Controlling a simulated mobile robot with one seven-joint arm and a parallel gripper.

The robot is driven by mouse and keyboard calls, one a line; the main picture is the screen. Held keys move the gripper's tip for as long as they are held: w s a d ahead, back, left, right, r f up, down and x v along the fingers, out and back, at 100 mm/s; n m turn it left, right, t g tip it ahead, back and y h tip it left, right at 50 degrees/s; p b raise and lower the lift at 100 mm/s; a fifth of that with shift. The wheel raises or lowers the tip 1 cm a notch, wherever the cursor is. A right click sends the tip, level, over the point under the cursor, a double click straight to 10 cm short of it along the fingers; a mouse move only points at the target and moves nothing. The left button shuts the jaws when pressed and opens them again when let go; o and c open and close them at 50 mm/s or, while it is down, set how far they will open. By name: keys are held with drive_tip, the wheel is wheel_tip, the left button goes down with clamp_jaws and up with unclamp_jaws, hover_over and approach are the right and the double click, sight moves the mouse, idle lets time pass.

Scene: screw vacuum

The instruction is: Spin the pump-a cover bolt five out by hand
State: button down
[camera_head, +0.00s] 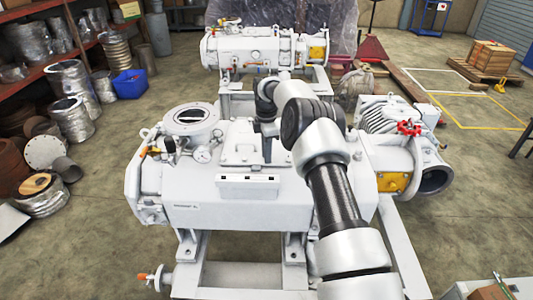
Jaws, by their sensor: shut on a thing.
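The near white vacuum pump (200,208), which I take to be pump-a, lies across the middle of the view on a white frame. A raised cover plate (240,150) sits on its top. My arm reaches over the pump from the lower right and bends down at the far end. My gripper (266,153) points down at the right edge of the cover plate. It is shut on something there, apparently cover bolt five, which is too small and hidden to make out. I cannot tell whether the bolt is seated or raised.
A round port (191,117) and a gauge (202,156) stand left of the cover. A finned unit with a red handwheel (409,128) is at the right. A second pump (255,50) stands behind. Shelves with wrapped parts line the left, beside a blue bin (130,83).

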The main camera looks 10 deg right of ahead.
drive_tip(key=shift+s+f+n, duration=0.25)
drive_tip(key=shift+f+n, duration=0.1)
drive_tip(key=shift+n, duration=0.75)
drive_tip(key=c, duration=1.7)
unclamp_jaws()
drive_tip(key=shift+o, duration=0.2)
drive_tip(key=shift+w+r, duration=0.1)
drive_tip(key=shift+w+r, duration=0.1)
drive_tip(key=shift+w, duration=0.05)
drive_tip(key=shift+r, duration=0.1)
drive_tip(key=shift+r, duration=0.3)
wheel_tip(320, 180, up, 17)
drive_tip(key=p, duration=0.2)
drive_tip(key=shift+f, duration=0.2)
